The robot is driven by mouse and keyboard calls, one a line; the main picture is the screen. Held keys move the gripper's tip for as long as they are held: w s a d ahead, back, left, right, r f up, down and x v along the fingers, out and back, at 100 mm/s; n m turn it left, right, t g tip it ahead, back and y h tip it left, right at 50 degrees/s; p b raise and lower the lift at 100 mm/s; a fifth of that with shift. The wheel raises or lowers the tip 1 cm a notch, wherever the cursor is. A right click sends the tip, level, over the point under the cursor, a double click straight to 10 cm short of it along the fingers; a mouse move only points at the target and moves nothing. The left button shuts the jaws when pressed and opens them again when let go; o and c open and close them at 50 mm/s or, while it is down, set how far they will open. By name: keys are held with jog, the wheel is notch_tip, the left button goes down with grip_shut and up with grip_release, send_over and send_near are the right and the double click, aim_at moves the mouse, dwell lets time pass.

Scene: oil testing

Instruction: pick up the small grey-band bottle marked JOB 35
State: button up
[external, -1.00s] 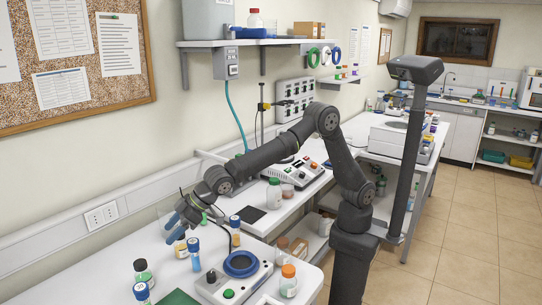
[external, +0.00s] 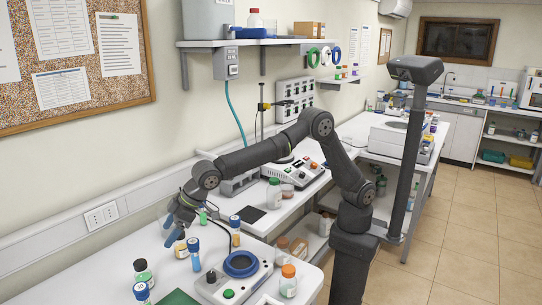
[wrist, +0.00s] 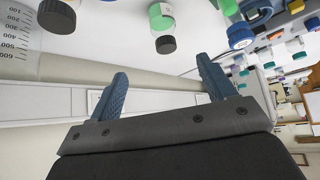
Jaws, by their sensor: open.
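My gripper (external: 172,226) points down over the back of the near bench, its fingers apart. In the wrist view the two blue fingers (wrist: 162,88) are spread with nothing between them. The wrist view shows a black cap (wrist: 57,15), a green piece with a dark cap (wrist: 161,18) and a blue cap (wrist: 240,36) beyond the fingers.
A clear graduated vessel (wrist: 17,42) stands left in the wrist view. The wall borders the bench's back.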

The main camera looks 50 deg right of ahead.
aim_at(147, 269)
jog(key=shift+g+h, duration=0.3)
jog(key=x, duration=1.2)
jog(key=shift+a, duration=0.15)
jog(key=shift+a+x, duration=0.25)
jog(key=shift+x, duration=2.35)
jog(key=shift+r, duration=0.15)
jog(key=c, duration=1.3)
jog(key=shift+r, duration=0.15)
